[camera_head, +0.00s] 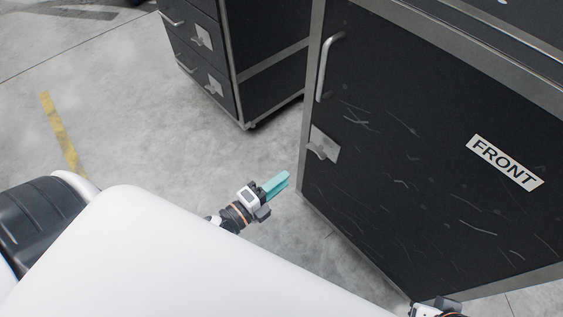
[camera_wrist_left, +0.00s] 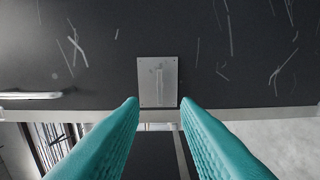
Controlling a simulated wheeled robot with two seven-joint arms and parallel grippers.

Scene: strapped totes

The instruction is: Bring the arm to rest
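My left gripper (camera_head: 276,184) has teal fingers and hangs over the floor, to the left of the black cabinet with the FRONT label. In the left wrist view its two fingers (camera_wrist_left: 160,102) stand apart with nothing between them, so it is open and empty. Beyond the fingertips in that view is a grey latch plate (camera_wrist_left: 158,82) on a dark scratched panel; the fingers appear apart from it. At the bottom edge of the head view, a small part of my right wrist shows; its fingers are out of frame.
A black cabinet (camera_head: 420,150) with a metal frame, a bar handle (camera_head: 327,66) and a FRONT label (camera_head: 505,162) fills the right. A second dark cabinet with drawers (camera_head: 205,60) stands at the back. The concrete floor (camera_head: 150,130) on the left is clear, with a yellow line (camera_head: 60,135).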

